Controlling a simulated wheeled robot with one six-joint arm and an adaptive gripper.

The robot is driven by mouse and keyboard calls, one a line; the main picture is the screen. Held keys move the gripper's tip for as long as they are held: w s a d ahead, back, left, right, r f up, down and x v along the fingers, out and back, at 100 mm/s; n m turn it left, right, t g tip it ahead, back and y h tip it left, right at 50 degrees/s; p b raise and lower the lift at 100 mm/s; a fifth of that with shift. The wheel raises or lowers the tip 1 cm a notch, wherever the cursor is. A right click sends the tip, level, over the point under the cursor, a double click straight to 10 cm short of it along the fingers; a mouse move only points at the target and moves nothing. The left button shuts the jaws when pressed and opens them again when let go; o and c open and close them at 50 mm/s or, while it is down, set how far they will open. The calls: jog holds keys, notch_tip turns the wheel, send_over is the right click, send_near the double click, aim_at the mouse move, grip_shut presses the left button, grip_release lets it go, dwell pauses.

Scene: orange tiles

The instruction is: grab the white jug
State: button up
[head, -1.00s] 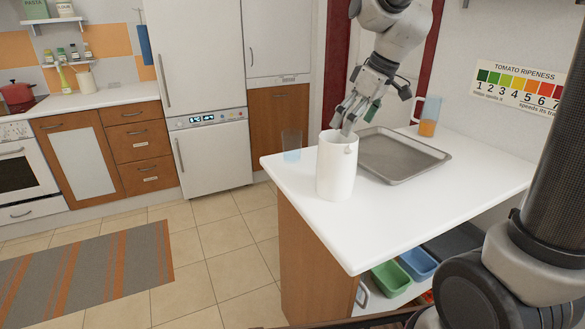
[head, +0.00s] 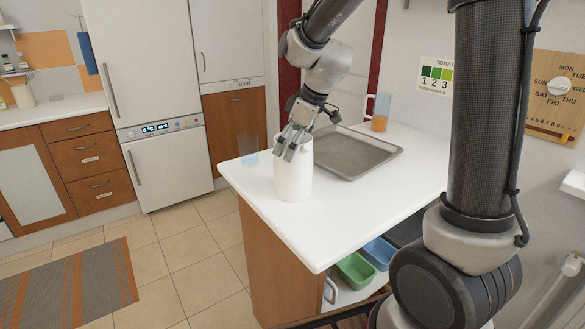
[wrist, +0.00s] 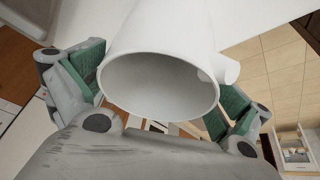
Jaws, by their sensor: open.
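The white jug (head: 293,174) stands upright on the white counter near its left front part. In the wrist view the jug (wrist: 165,38) fills the upper middle, its round open mouth facing the camera and a short stub at its right. My gripper (head: 291,148) is at the top of the jug in the head view. In the wrist view my gripper (wrist: 160,95) is open, with one green-padded finger on each side of the jug's mouth. I cannot tell whether either finger touches the jug.
The counter (head: 345,228) also holds a grey metal tray (head: 355,152) just right of the jug. A clear glass (head: 248,150) stands behind left, and a glass with orange liquid (head: 380,112) at the back. Green (head: 356,271) and blue (head: 380,251) bins sit underneath. The counter's front is clear.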

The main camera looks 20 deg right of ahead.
jog(key=c, duration=1.5)
jog(key=shift+r, duration=0.2)
